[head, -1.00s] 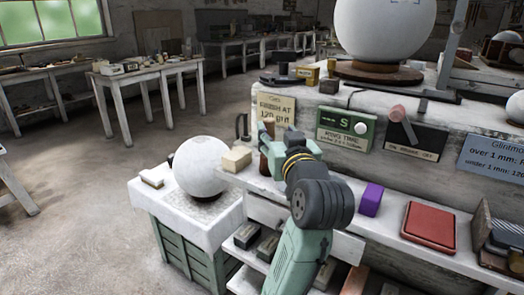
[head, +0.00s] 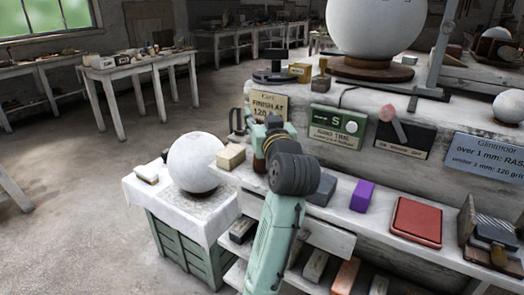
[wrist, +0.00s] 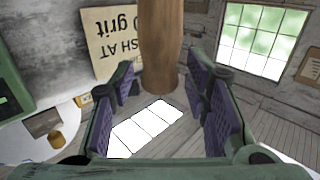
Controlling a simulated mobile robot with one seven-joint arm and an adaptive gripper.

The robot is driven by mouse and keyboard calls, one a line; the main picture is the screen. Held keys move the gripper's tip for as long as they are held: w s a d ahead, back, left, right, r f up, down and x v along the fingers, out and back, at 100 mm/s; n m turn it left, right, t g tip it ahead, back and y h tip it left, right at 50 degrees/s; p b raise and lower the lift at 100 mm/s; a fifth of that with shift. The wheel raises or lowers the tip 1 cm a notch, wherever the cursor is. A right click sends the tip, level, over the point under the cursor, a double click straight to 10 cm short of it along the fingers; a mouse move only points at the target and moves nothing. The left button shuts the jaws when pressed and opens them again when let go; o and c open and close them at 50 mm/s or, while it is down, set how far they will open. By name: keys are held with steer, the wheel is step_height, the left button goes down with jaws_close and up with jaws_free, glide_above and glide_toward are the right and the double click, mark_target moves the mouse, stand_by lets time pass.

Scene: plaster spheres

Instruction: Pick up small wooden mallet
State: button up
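A brown wooden cylinder (wrist: 160,45), likely part of the small wooden mallet, hangs into the wrist view from the top edge. Its rounded end shows between my fingers; the rest is out of frame. My gripper (wrist: 166,88) is open, with purple pads on both sides of the wood and visible gaps. I cannot tell how deep the wood lies between the pads. In the head view my gripper (head: 266,128) is by the left end of the bench shelf, below the "finish at" card. My wrist covers most of the fingers, and I cannot make out the mallet there.
A cream block (head: 231,157) and a white sphere (head: 194,163) stand left of my gripper. A grey block (head: 320,191), a purple block (head: 362,196) and a red box (head: 416,221) lie along the shelf to the right. The floor at left is clear.

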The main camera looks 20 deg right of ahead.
jaws_close()
stand_by(0.3)
